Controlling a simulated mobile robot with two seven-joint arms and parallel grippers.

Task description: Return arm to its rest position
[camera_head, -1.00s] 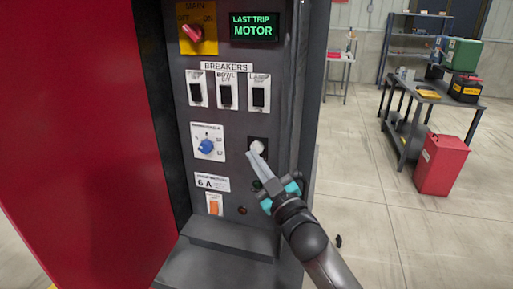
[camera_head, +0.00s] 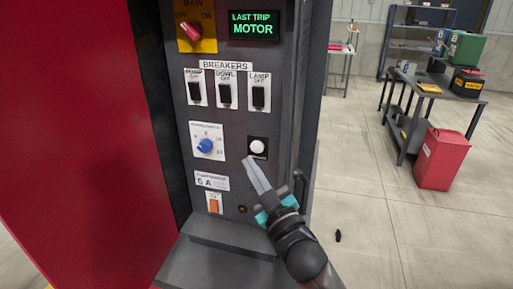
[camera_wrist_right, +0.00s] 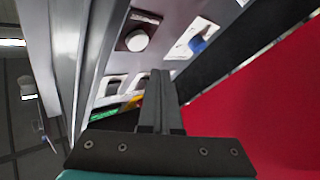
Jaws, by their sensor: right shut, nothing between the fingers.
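My right gripper (camera_head: 258,176) is shut and empty in the head view. Its fingertips are just below and left of the white round button (camera_head: 257,147) on the grey control panel (camera_head: 235,120), apart from it in the picture. The right wrist view shows the shut fingers (camera_wrist_right: 158,88) pointing toward the panel, with the white button (camera_wrist_right: 137,40) up and left of them. The blue knob (camera_wrist_right: 198,44) is up and right. My left gripper is not in view.
The panel carries a red main switch (camera_head: 191,30), a green-lettered display (camera_head: 254,25), breakers (camera_head: 227,91) and an orange switch (camera_head: 214,203). A red cabinet door (camera_head: 80,140) stands at left. A workbench (camera_head: 440,90) and red bin (camera_head: 441,158) stand at right. Floor between is mostly clear.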

